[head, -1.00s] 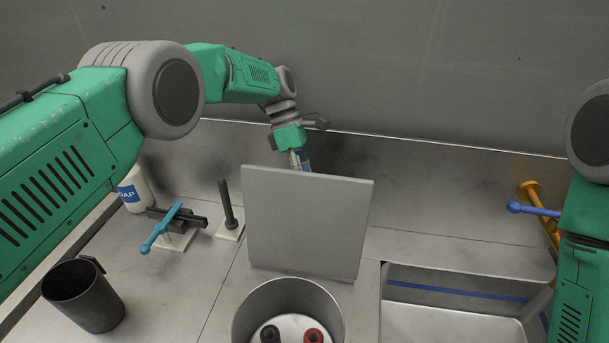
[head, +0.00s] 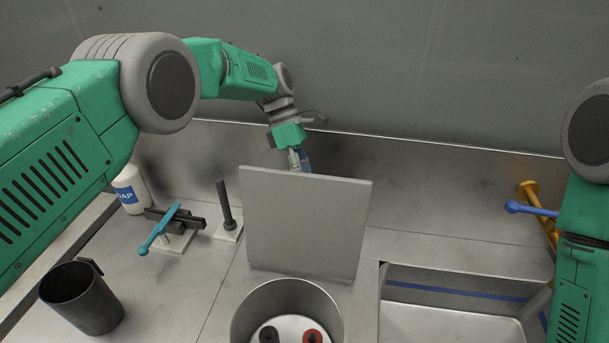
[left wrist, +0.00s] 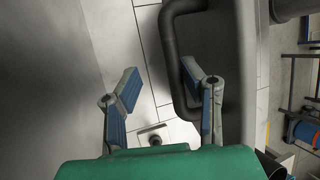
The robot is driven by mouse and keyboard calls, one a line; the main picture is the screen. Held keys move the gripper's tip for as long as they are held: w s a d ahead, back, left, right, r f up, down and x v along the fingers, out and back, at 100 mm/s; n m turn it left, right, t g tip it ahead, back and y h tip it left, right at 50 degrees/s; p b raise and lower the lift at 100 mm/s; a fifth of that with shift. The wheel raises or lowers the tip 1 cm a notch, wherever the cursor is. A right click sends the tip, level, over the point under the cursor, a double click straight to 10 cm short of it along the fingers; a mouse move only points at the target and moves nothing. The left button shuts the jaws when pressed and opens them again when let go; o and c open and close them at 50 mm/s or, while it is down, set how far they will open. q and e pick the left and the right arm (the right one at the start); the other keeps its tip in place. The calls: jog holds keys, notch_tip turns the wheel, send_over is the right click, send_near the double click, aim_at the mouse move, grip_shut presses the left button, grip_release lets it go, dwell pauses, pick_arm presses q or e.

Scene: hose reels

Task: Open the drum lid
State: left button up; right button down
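The drum lid (head: 305,222) is a flat grey square plate that stands close to upright at the back of the round metal drum (head: 240,317). The drum's mouth is uncovered. My left gripper (head: 302,160) is behind the lid's top edge, and its tips are partly hidden there. In the left wrist view my left gripper (left wrist: 160,72) has its blue-grey fingers spread apart. A dark bar handle (left wrist: 170,50) on the lid shows beside the right finger; I cannot tell whether they touch. My right gripper is out of view.
A sink (head: 450,310) lies to the right. A black mug (head: 85,300), a blue-handled clamp (head: 160,228), a dark post (head: 225,208) and a soap bottle (head: 130,190) stand left.

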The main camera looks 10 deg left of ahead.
pick_arm(q)
jog(key=v, duration=0.7)
jog(key=shift+w, duration=0.3)
jog(key=shift+a+r, duration=0.1)
jog(key=shift+r, duration=0.05)
